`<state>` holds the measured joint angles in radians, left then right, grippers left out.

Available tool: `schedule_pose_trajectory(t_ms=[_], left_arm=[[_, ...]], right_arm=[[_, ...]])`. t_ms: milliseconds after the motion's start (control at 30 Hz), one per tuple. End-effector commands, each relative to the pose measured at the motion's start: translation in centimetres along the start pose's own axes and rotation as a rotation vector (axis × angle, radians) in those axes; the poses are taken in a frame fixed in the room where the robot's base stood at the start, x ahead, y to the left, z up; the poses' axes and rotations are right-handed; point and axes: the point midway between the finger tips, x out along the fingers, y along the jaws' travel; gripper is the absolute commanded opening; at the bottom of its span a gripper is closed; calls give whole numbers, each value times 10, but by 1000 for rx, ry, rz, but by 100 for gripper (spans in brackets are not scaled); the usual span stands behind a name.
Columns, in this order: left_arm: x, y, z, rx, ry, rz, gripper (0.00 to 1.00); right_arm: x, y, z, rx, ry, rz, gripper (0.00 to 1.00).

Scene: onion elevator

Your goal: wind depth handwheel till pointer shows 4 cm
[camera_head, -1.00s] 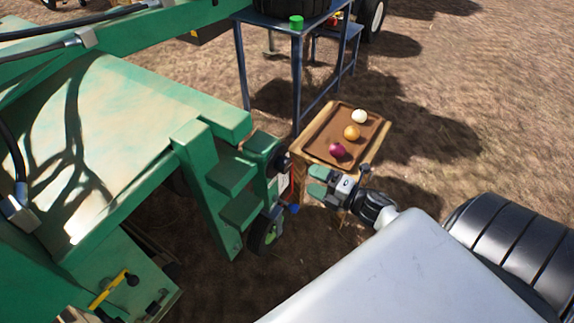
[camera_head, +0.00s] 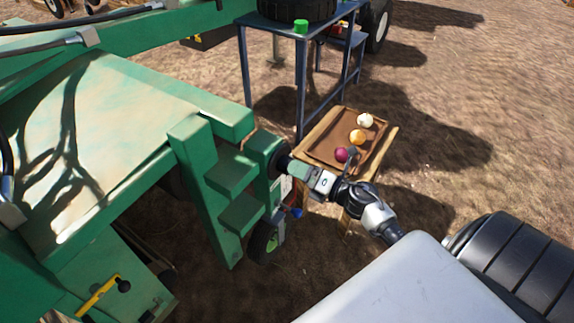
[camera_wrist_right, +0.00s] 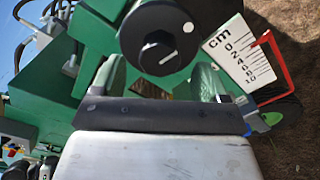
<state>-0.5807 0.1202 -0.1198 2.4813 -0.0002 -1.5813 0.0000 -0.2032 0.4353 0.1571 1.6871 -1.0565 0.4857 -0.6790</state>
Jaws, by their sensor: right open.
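The black depth handwheel (camera_wrist_right: 160,48) with a white dot on its rim faces me at the top of the right wrist view. In the head view the handwheel (camera_head: 279,161) sits on the side of the green machine. My right gripper (camera_wrist_right: 158,80) is open, its green-tinted fingers on either side of the handwheel's lower part; I cannot tell whether they touch it. In the head view the gripper (camera_head: 294,169) reaches the handwheel from the right. A white cm scale (camera_wrist_right: 238,52) stands right of the handwheel. The red pointer (camera_wrist_right: 277,58) has its upper tip near the scale's 0 end; the exact reading is unclear.
A small wooden table with a brown tray (camera_head: 313,152) holding three onions stands right behind my right arm. A blue metal table (camera_head: 299,75) is farther back. The green machine (camera_head: 110,110) fills the left. A small wheel (camera_head: 262,243) is below the handwheel.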

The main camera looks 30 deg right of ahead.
Motion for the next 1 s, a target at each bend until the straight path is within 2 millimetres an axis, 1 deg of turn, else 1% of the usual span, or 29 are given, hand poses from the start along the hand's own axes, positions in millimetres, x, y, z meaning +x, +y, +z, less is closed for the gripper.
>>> schedule_pose_trajectory(t_ms=[33, 100, 200, 300, 433, 633, 667, 700, 967, 1000], left_arm=[[1, 0, 0, 0, 0, 0, 43], [1, 0, 0, 0, 0, 0, 43], [2, 0, 0, 0, 0, 0, 43], [2, 0, 0, 0, 1, 0, 43], [2, 0, 0, 0, 1, 0, 43], [2, 0, 0, 0, 1, 0, 43], [2, 0, 0, 0, 1, 0, 43], [2, 0, 0, 0, 1, 0, 43], [2, 0, 0, 0, 1, 0, 43], [2, 0, 0, 0, 1, 0, 43]], right_arm=[[11, 0, 1, -2, -1, 2, 75], [22, 1, 1, -1, -2, 2, 75], [34, 0, 0, 1, -1, 1, 75], [41, 0, 0, 1, -1, 1, 75], [44, 0, -1, 2, 0, -1, 75], [44, 0, -1, 2, 0, -1, 75], [44, 0, -1, 2, 0, -1, 72], [44, 0, 0, 2, 0, -1, 66], [44, 0, 0, 2, 0, -1, 26], [44, 0, 0, 2, 0, -1, 26]])
